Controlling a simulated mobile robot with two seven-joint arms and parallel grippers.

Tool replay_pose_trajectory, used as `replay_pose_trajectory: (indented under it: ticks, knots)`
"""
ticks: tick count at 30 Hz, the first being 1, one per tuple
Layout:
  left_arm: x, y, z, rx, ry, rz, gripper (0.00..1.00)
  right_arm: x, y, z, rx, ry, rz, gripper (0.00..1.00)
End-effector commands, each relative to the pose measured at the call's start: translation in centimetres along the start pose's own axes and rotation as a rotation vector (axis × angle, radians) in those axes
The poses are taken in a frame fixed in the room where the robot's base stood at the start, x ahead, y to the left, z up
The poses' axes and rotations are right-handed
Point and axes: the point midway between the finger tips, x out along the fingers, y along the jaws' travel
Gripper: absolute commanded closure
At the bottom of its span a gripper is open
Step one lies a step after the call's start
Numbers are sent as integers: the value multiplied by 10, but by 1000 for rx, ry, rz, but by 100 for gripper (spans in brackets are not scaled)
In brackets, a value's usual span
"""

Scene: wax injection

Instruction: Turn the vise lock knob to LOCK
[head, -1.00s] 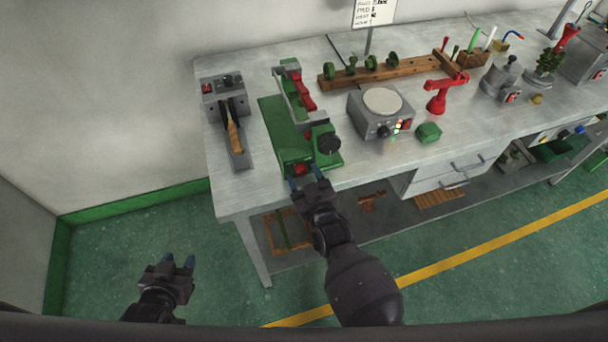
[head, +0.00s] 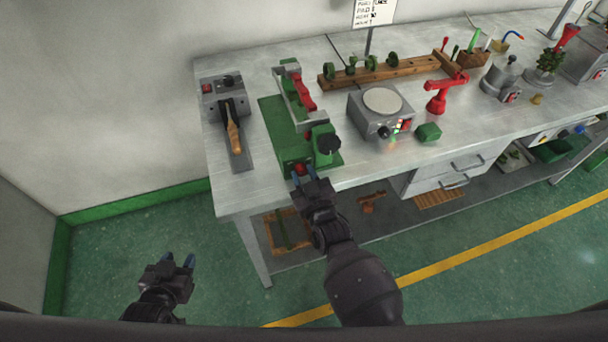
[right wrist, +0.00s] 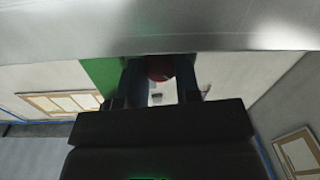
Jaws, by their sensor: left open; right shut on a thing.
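The green vise (head: 275,125) sits at the left part of the bench, with red and grey jaw parts and a black knob (head: 328,144). A small red knob (head: 300,168) is at its front end, near the bench edge. My right gripper (head: 304,175) is shut on the red knob. The right wrist view shows the red knob (right wrist: 159,68) between the two fingers; part of it is hidden, and I cannot read any LOCK marking. My left gripper (head: 180,262) is open and empty, low over the floor, away from the bench.
A grey box with a wooden-handled tool (head: 234,138) stands left of the vise. A grey hot-plate unit (head: 378,122), a green block (head: 429,132) and a red stand (head: 440,95) are to the right. A wooden rack (head: 385,74) is behind. The floor before the bench is clear.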

Motion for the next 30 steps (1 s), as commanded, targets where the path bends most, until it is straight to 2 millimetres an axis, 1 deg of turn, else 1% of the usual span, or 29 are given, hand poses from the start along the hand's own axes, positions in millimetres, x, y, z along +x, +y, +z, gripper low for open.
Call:
replay_pose_trajectory:
  ticks: [8,30]
  knots:
    - [-1,0,-2,0,0,0,57,0,0,-1,158,9,0,93]
    - [-1,0,4,0,-5,0,57,0,0,1,855,40,7,93]
